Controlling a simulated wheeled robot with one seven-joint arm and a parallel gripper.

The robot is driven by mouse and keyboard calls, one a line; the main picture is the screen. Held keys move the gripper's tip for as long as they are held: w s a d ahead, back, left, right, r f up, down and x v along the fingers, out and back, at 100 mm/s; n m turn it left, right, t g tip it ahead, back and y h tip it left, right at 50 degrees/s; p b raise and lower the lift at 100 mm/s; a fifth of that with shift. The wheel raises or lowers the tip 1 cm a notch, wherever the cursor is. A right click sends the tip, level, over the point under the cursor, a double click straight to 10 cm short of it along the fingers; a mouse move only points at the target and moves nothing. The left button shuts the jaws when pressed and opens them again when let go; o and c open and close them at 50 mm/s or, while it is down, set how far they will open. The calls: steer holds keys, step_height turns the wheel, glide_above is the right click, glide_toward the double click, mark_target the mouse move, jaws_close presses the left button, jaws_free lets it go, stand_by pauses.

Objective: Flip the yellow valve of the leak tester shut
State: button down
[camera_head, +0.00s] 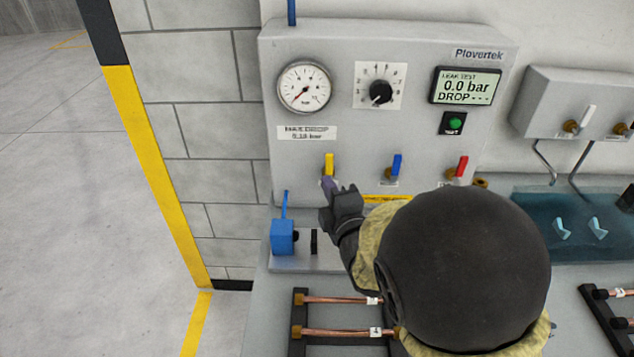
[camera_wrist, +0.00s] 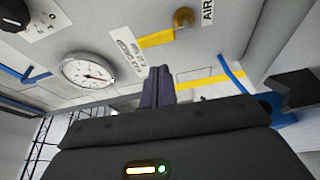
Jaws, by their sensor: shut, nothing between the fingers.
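The leak tester (camera_head: 430,125) is a grey wall panel with a gauge, a dial and a display reading 0.0 bar. Its yellow valve handle (camera_head: 329,164) points upward at the panel's lower left. In the wrist view the yellow handle (camera_wrist: 157,39) runs from a brass fitting (camera_wrist: 184,18) beside an AIR label toward the gauge. My gripper (camera_head: 328,184) is shut and empty, its fingertips at the handle's lower end in the head view. In the wrist view the shut fingers (camera_wrist: 159,72) show a small gap to the handle; I cannot tell about contact.
A blue-handled valve (camera_head: 397,165) and a red-handled valve (camera_head: 461,167) stand to the right. A blue clamp block (camera_head: 283,237) is below left. Copper tubes (camera_head: 335,300) lie in a black rack in front. A water tank (camera_head: 560,220) is at the right.

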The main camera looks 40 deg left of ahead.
steer(key=b+v, duration=0.1)
steer(key=v, duration=0.3)
steer(key=shift+d, duration=0.3)
steer(key=w+d+f+m+h+p, duration=0.1)
steer(key=w+d+m+h+p, duration=0.15)
steer(key=d+m+h, duration=0.4)
steer(key=w+d+f+m+h+p, duration=0.15)
steer(key=w+d+m, duration=0.25)
steer(key=d, duration=0.6)
steer(key=w+d+m+h+p, duration=0.25)
steer(key=d+m, duration=0.25)
steer(key=d, duration=0.3)
steer(key=s+d+m+g+h+p, duration=0.2)
steer(key=s+d+m, duration=0.4)
steer(key=d, duration=0.4)
steer(key=s+d+m+g+h+p, duration=0.2)
steer(key=s+d+m+g, duration=0.3)
steer(key=d, duration=0.5)
steer(key=shift+s+r+m+h, duration=0.35)
steer(key=shift+s+r+m, duration=0.1)
steer(key=shift+m, duration=0.8)
